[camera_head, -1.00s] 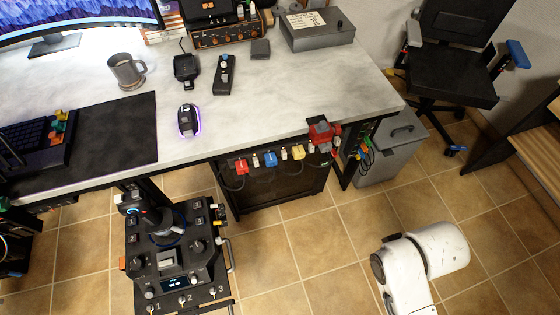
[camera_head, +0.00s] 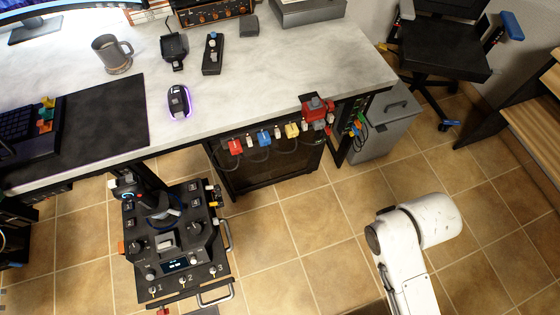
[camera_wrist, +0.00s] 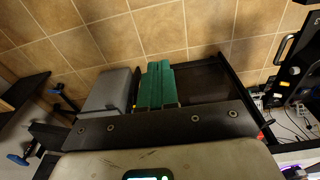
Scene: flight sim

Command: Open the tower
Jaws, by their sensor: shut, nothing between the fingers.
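The tower (camera_head: 265,160) is a dark cabinet with a black front under the desk, in the middle of the head view. Its front looks closed, and the desk top hides its upper part. A dark framed shape, which appears to be the tower (camera_wrist: 205,82), shows right of the fingers in the wrist view. My gripper (camera_wrist: 158,64) shows there as green fingers side by side, shut and empty. I cannot tell how far they are from the tower. The head view shows my white arm at lower right, but not the gripper.
A grey bin (camera_head: 382,132) stands right of the tower. Coloured plugs (camera_head: 264,139) with cables hang along the desk edge (camera_head: 340,92). A black control panel (camera_head: 172,240) stands at lower left. An office chair (camera_head: 445,50) is at upper right. Tiled floor (camera_head: 300,225) before the tower is clear.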

